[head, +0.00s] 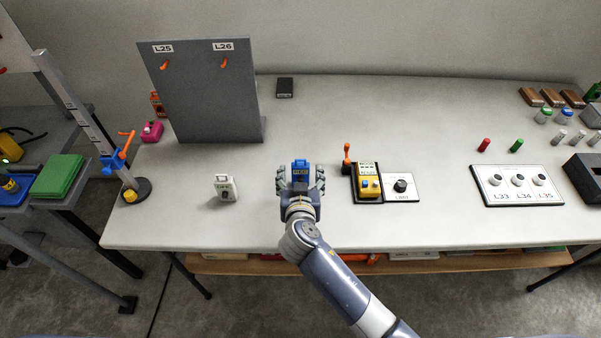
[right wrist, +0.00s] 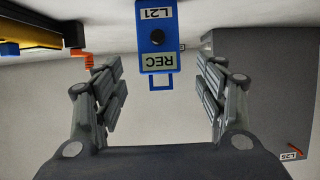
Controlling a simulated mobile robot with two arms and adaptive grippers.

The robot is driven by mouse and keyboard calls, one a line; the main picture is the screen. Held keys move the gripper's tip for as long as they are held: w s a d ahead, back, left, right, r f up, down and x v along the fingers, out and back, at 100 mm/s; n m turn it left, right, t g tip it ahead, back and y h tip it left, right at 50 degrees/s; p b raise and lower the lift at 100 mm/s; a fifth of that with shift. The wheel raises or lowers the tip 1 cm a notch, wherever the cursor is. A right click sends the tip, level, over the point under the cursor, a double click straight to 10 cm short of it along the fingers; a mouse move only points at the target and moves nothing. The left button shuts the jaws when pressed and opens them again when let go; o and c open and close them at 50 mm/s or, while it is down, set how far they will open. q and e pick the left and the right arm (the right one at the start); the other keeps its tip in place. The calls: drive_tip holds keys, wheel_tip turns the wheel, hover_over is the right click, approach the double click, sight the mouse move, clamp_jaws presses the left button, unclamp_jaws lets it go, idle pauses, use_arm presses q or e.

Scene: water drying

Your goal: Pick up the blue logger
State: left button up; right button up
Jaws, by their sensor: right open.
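The blue logger (head: 301,166) stands on the table near its middle, in front of the grey board. In the right wrist view the blue logger (right wrist: 158,38) shows its L21 and REC labels and a small blue loop; its far end is cut off by the frame. My right gripper (head: 300,178) is open, one finger on each side of the logger. In the right wrist view the open fingers (right wrist: 160,82) show clear gaps to the logger, which lies between and just beyond their tips. My left gripper is not in view.
A white tagged device (head: 225,189) stands left of my right gripper. A yellow device (head: 369,182) and an orange-topped peg (head: 347,158) stand to the right. The grey upright board (head: 205,105) with hooks is behind left. A black box (head: 285,88) lies at the back.

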sight(300, 168)
drive_tip(key=shift+x, duration=2)
drive_tip(key=c, duration=1.3)
drive_tip(key=shift+r, duration=0.35)
drive_tip(key=r, duration=0.2)
drive_tip(key=shift+s+r, duration=0.3)
drive_tip(key=shift+s, duration=0.05)
drive_tip(key=shift+s+r+b, duration=0.3)
drive_tip(key=shift+s+b, duration=0.2)
drive_tip(key=shift+s, duration=2.05)
drive_tip(key=shift+s+r+b, duration=0.25)
drive_tip(key=shift+s+b, duration=0.3)
drive_tip(key=shift+s, duration=2.05)
drive_tip(key=shift+s+r+b, duration=0.3)
drive_tip(key=shift+s+b, duration=0.2)
drive_tip(key=shift+s, duration=2.05)
